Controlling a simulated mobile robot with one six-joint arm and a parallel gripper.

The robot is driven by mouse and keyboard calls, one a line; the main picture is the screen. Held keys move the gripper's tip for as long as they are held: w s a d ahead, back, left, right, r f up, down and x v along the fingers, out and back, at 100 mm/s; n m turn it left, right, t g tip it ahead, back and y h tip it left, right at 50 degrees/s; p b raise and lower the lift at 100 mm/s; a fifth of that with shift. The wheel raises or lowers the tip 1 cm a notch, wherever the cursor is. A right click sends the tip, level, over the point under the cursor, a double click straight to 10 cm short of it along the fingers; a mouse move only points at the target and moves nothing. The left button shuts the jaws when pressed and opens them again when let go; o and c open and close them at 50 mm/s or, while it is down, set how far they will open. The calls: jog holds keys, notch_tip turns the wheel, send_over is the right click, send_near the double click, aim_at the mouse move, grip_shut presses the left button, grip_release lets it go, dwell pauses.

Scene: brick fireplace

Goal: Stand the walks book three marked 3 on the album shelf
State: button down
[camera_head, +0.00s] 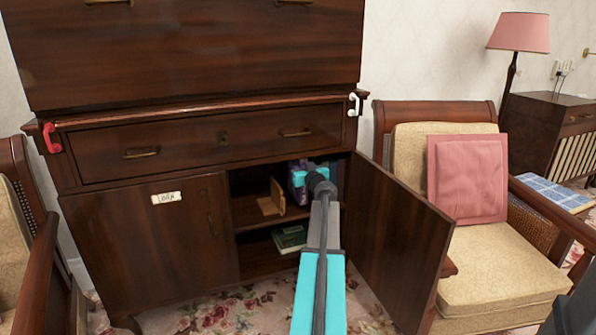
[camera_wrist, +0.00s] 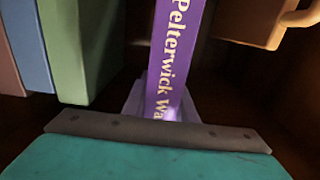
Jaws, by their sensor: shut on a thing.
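A purple book (camera_wrist: 176,50) with "Pelterwick Wa…" in pale letters on its spine is in the jaws of my gripper (camera_wrist: 160,108). The rest of the title and any number are out of sight. In the head view my gripper (camera_head: 311,178) is inside the open cabinet, at the upper shelf (camera_head: 250,219). Only a purple sliver of the book (camera_head: 297,194) shows there beside the gripper. The book looks upright; I cannot tell whether it touches the shelf.
Green (camera_wrist: 85,50) and blue (camera_wrist: 32,45) books stand left in the wrist view; a wooden piece (camera_wrist: 250,22) is at upper right. A wooden bookend (camera_head: 272,199) stands left of my gripper. A green book (camera_head: 289,238) lies below. The open door (camera_head: 395,235) flanks my arm.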

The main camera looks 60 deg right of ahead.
jog(key=shift+w+d+r, duration=0.1)
jog(key=shift+w+d, duration=0.35)
jog(key=shift+w, duration=0.1)
jog(key=shift+f+b, duration=0.6)
jog(key=shift+f, duration=1.3)
jog(key=c, duration=1.4)
grip_release()
jog(key=shift+c, duration=0.2)
jog(key=shift+r, duration=0.2)
send_over(300, 194)
jog(key=s+a, duration=0.1)
jog(key=s, duration=0.3)
jog(key=shift+s+a+f+p, duration=0.1)
jog(key=shift+s+p, duration=0.05)
jog(key=shift+p, duration=0.3)
